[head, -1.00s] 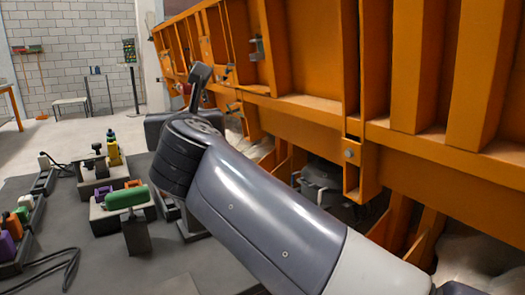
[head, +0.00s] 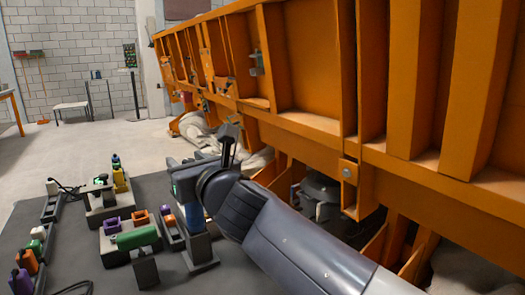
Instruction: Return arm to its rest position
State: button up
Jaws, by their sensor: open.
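My grey arm (head: 290,240) reaches from the lower right up to its black ribbed wrist (head: 240,205) near the middle of the head view. A dark narrow part (head: 228,143) stands up from the wrist end. I cannot make out gripper fingers; the wrist hides what lies behind it. Nothing held shows.
A large orange ribbed frame (head: 300,135) runs along the right, close beside my arm. On the grey mat, left, are a blue tool (head: 190,205) on a stand just past my wrist, a green cylinder (head: 137,238) and a yellow bottle (head: 120,180).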

jog(key=shift+d+r+n+g+y+p, duration=0.15)
jog(key=shift+n+g+y+p, duration=0.6)
jog(key=shift+p, duration=1.55)
jog(key=shift+a+r+n+g+y+p, duration=0.1)
jog(key=shift+n+g+y+p, duration=0.65)
jog(key=shift+p, duration=1.5)
jog(key=shift+n+g+y+p, duration=0.3)
jog(key=shift+g+y+p, duration=0.2)
jog(key=shift+p, duration=0.35)
jog(key=n+g+y+p, duration=0.1)
jog(key=n+g+p, duration=0.1)
jog(key=shift+g+p, duration=0.3)
jog(key=shift+p, duration=0.1)
jog(key=shift+f+n+g+y+p, duration=0.2)
jog(key=shift+n+g+y+p, duration=0.7)
jog(key=shift+g, duration=0.7)
